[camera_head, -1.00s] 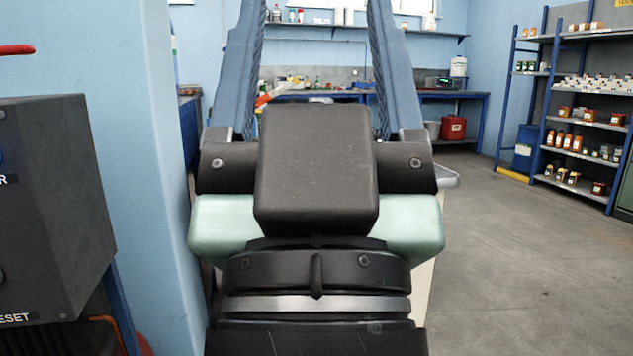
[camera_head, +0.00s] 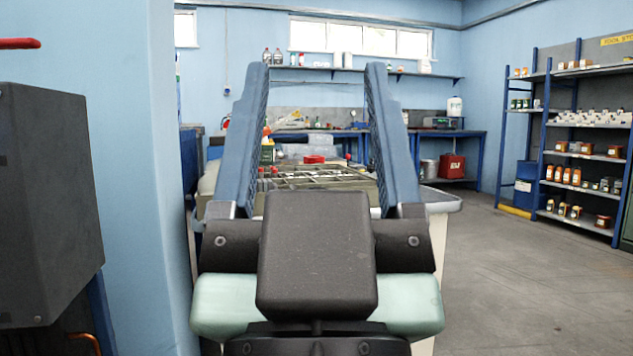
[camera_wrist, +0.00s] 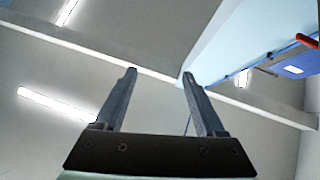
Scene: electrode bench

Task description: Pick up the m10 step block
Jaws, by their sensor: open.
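My gripper (camera_head: 318,85) is open, with its two blue fingers pointing up and away in the head view. Nothing is between the fingers up close. In the wrist view my gripper (camera_wrist: 160,78) is open and empty against the ceiling and upper walls. I cannot make out the m10 step block in either view. A bench with a compartmented tray (camera_head: 335,178) stands beyond my gripper, partly hidden by the fingers and wrist. Small red items, one a red round piece (camera_head: 314,160), are on or behind the tray, too small to identify.
A light blue wall or pillar (camera_head: 110,40) and a dark grey box (camera_head: 45,190) stand close on the left. Shelving (camera_head: 545,130) with jars stands at the right. A far workbench (camera_head: 450,133) runs along the back wall. The floor at right (camera_head: 530,280) is clear.

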